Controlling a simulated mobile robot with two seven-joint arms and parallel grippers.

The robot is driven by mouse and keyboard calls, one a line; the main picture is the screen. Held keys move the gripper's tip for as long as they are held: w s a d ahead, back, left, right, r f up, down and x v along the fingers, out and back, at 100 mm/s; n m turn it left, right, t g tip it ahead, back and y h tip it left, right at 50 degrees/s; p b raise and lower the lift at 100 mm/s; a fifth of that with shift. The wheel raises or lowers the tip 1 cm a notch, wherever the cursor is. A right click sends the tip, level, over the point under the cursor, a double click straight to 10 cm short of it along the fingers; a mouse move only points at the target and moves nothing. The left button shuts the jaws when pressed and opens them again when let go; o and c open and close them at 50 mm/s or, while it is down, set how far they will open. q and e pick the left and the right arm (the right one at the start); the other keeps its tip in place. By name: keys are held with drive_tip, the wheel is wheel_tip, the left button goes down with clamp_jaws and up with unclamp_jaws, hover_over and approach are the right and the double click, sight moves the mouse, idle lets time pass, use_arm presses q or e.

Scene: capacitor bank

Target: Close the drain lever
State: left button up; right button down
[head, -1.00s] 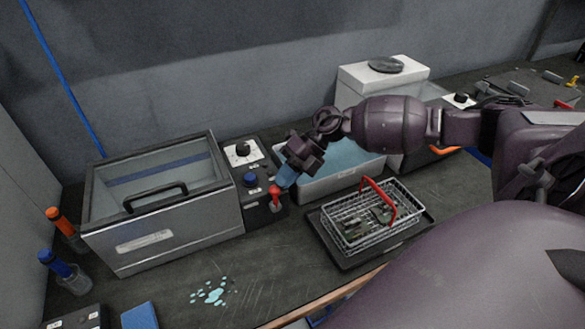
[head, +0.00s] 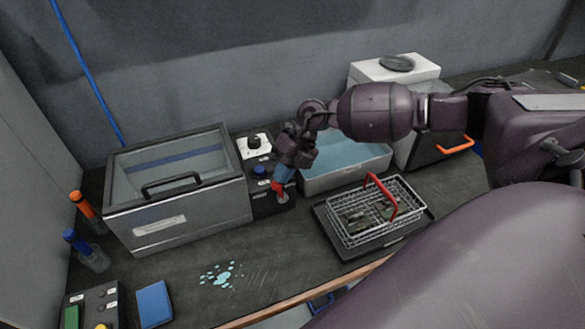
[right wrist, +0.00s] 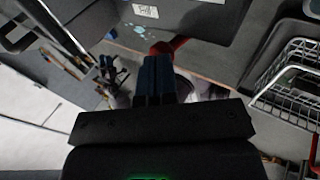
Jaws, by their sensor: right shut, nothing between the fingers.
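The drain lever is a small red handle (head: 278,188) on the front of the dark control box (head: 266,207), between the lidded tank and the blue-filled basin. It also shows in the right wrist view as a red piece (right wrist: 180,43) just beyond the fingers. My right gripper (head: 282,178) is shut and empty, its blue fingers pointing down at the top of the lever. The fingertips overlap the lever in the head view; I cannot tell if they touch. The blue fingers also show in the right wrist view (right wrist: 153,70). My left gripper is not in the head view.
The lidded tank (head: 180,222) stands left of the control box, which carries a black dial (head: 254,142) and a blue knob (head: 260,171). The basin (head: 345,178) is behind right. A wire basket (head: 375,215) with a red handle sits in front.

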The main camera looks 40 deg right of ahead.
drive_tip(key=shift+w+a+r+h+p, duration=0.15)
drive_tip(key=shift+a+r+h+p, duration=0.1)
drive_tip(key=shift+a+h+p, duration=0.25)
drive_tip(key=shift+w+a+r+h+p, duration=0.15)
drive_tip(key=shift+a+r+h+p, duration=0.05)
drive_tip(key=shift+a+h+p, duration=0.25)
drive_tip(key=shift+w+a+f+g+h+p, duration=0.25)
drive_tip(key=shift+a+f+h+p, duration=0.45)
drive_tip(key=shift+a, duration=0.2)
drive_tip(key=shift+w+a+f+g+h+p, duration=0.1)
drive_tip(key=shift+a+f+g+h+p, duration=0.15)
drive_tip(key=shift+a+f+h+p, duration=0.5)
drive_tip(key=shift+a+r, duration=0.1)
drive_tip(key=shift+a, duration=0.05)
drive_tip(key=shift+s+d+f, duration=0.2)
drive_tip(key=shift+d+f, duration=0.05)
drive_tip(key=shift+d, duration=0.5)
